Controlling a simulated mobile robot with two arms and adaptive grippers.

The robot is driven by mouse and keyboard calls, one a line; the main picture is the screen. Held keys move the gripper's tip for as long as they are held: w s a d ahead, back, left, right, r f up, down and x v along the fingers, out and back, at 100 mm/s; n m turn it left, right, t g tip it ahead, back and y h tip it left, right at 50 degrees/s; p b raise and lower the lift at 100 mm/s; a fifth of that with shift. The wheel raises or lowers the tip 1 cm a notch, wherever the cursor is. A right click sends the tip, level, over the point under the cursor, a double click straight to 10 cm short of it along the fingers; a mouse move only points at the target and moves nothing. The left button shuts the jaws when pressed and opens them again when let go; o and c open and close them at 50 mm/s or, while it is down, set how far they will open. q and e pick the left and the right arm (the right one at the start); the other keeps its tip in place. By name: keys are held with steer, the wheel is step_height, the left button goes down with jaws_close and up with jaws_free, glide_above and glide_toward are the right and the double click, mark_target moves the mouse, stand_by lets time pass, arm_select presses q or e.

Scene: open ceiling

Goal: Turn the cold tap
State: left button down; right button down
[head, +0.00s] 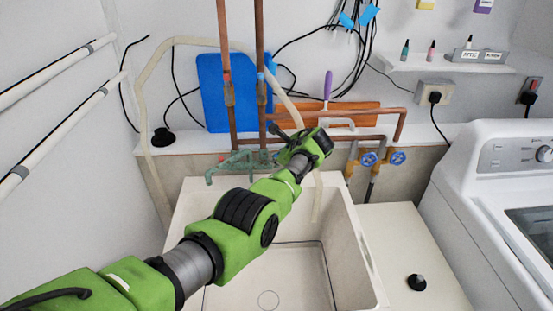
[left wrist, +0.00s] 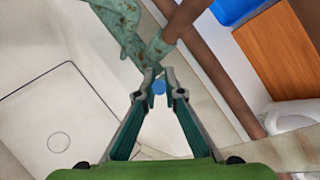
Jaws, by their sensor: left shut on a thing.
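A weathered green tap fixture (head: 232,163) is mounted at the back of the white sink, below two copper pipes. Its green body also shows at the top of the left wrist view (left wrist: 122,22). My left gripper (left wrist: 158,78) has its fingers closed together at the fixture's end, with the small blue cold tap (left wrist: 158,87) between them near the tips. In the head view my left arm reaches over the sink, and its wrist partly hides the right end of the fixture. My right gripper is not in view.
The sink (head: 357,235) lies below my arm. Copper pipes (head: 224,110) rise behind the fixture. Two blue valve wheels (head: 397,157) sit to the right. A blue board (head: 212,90) and an orange board (head: 355,108) lean on the wall. A washing machine (head: 480,200) stands right.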

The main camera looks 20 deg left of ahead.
arm_select(q)
steer(key=c, duration=2.1)
jaws_free()
steer(key=shift+c, duration=0.2)
steer(key=shift+w+a+f, duration=0.1)
steer(key=shift+a, duration=0.05)
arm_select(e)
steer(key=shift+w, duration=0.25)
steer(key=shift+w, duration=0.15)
arm_select(q)
steer(key=shift+v, duration=0.8)
steer(key=v, duration=1)
